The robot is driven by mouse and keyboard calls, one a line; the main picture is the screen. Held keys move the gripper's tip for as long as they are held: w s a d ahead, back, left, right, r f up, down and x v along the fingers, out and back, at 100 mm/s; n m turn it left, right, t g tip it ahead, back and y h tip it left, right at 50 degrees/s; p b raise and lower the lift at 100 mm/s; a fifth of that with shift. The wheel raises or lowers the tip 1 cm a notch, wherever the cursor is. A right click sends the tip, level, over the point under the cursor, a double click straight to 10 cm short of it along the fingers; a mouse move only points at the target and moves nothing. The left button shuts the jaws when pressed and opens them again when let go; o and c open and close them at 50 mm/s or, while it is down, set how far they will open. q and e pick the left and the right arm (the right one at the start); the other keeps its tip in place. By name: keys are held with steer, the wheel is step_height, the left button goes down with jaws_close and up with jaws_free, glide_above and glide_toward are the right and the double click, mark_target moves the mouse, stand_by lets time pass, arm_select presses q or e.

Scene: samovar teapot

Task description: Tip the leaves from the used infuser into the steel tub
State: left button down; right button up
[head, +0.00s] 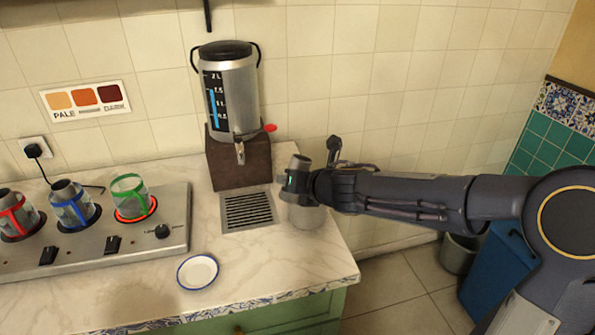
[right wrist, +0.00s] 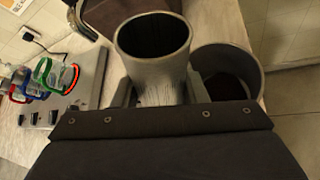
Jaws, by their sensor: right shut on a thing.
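My right gripper (head: 296,185) is shut on a grey metal infuser (head: 300,162). The infuser is near upright with its mouth up, and it also shows in the right wrist view (right wrist: 153,60); its inside is dark, so I cannot tell what it holds. The steel tub (head: 305,217) stands on the counter's right end, partly hidden by the gripper. In the right wrist view the tub (right wrist: 252,70) is just right of the infuser, with dark brown matter at its bottom. My left gripper is not in view.
An urn (head: 232,95) stands on a brown block behind a drain grille (head: 248,210). A steel warmer (head: 150,240) at left holds red-, blue- and green-banded glass pots; the green one (head: 129,197) looks empty. A white saucer (head: 198,272) lies on clear counter in front.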

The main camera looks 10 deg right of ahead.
steer(key=shift+a+r+m+p, duration=0.1)
steer(key=shift+r+m+p, duration=0.2)
steer(key=shift+p, duration=0.05)
steer(key=r+m+y+p, duration=0.1)
steer(key=p, duration=0.1)
steer(key=r+m+g+y+p, duration=0.1)
steer(key=p, duration=0.2)
steer(key=a+m+y+p, duration=0.1)
steer(key=p, duration=0.2)
steer(key=shift+s+r+g, duration=0.3)
steer(key=shift+s+r, duration=0.05)
steer(key=shift+r, duration=0.05)
step_height(320, 180, up, 2)
steer(key=m+y+p, duration=0.1)
steer(key=p, duration=0.1)
steer(key=m+y+p, duration=0.1)
steer(key=p, duration=0.2)
steer(key=m+y+p, duration=0.1)
steer(key=p, duration=0.1)
steer(key=shift+r+g+p, duration=0.25)
steer(key=shift+g+p, duration=0.1)
steer(key=shift+g, duration=0.05)
steer(key=shift+r+m+y+p, duration=0.25)
steer(key=shift+m+y+p, duration=0.3)
steer(key=shift+p, duration=0.3)
